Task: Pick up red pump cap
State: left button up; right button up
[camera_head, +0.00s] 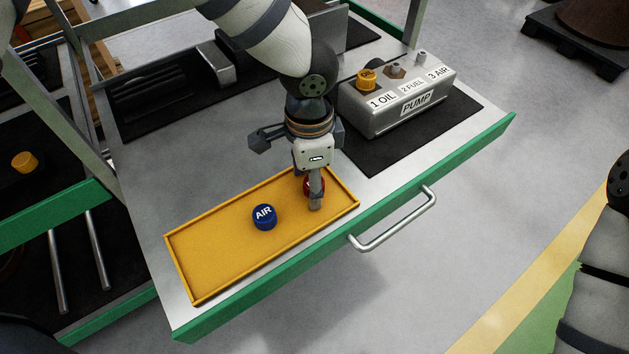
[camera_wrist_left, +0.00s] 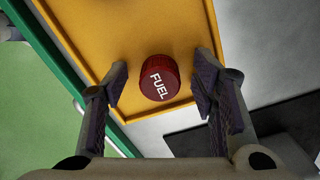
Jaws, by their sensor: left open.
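The red pump cap (camera_wrist_left: 160,78), marked FUEL, sits in the yellow tray (camera_head: 210,280) near its right end. In the head view the red cap (camera_head: 308,187) is partly hidden behind my left gripper (camera_head: 316,200). In the left wrist view my left gripper (camera_wrist_left: 158,92) is open, with one finger on each side of the red cap and gaps between them. A blue cap (camera_head: 264,217) marked AIR sits in the middle of the tray. My right gripper is not in view.
A grey pump box (camera_head: 400,105) labelled OIL, FUEL and AIR stands behind on a black mat, with a yellow cap (camera_head: 366,79) on its OIL port. A drawer handle (camera_head: 395,222) sticks out in front. Another yellow cap (camera_head: 24,161) is at the far left.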

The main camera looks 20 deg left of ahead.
pick_arm(q)
jog(key=shift+r, duration=0.1)
jog(key=c, duration=0.8)
jog(key=shift+c, duration=0.2)
